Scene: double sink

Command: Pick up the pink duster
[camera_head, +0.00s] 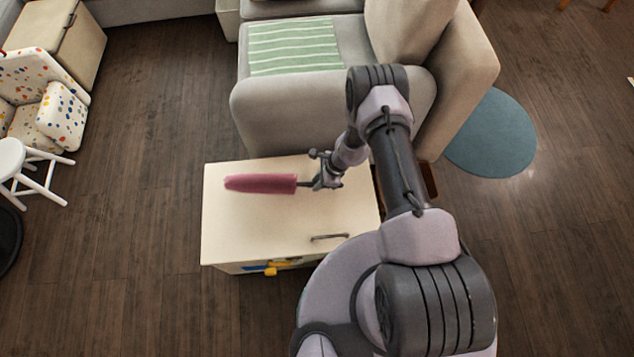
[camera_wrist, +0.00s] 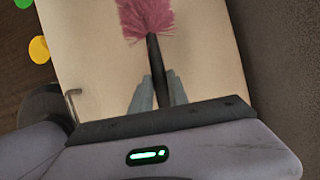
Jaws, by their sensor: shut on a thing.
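The pink duster (camera_head: 260,183) has a long fluffy pink head and a dark handle. In the head view it lies level over the cream cabinet top, its head pointing left. My gripper (camera_head: 318,184) is at the handle on the duster's right end. In the wrist view the duster's pink head (camera_wrist: 160,17) is at the top, and its dark handle runs down between the two fingers of my gripper (camera_wrist: 158,92). The fingers are shut on the handle. I cannot tell whether the duster touches the cabinet top. The handle's end is hidden.
The cream cabinet (camera_head: 235,230) has a metal handle (camera_head: 330,237) lying near its front edge and colored items at its front. A grey armchair (camera_head: 285,110) stands close behind it. A white stool (camera_head: 25,170) is at left, a blue round rug (camera_head: 492,135) at right. The wooden floor left of the cabinet is clear.

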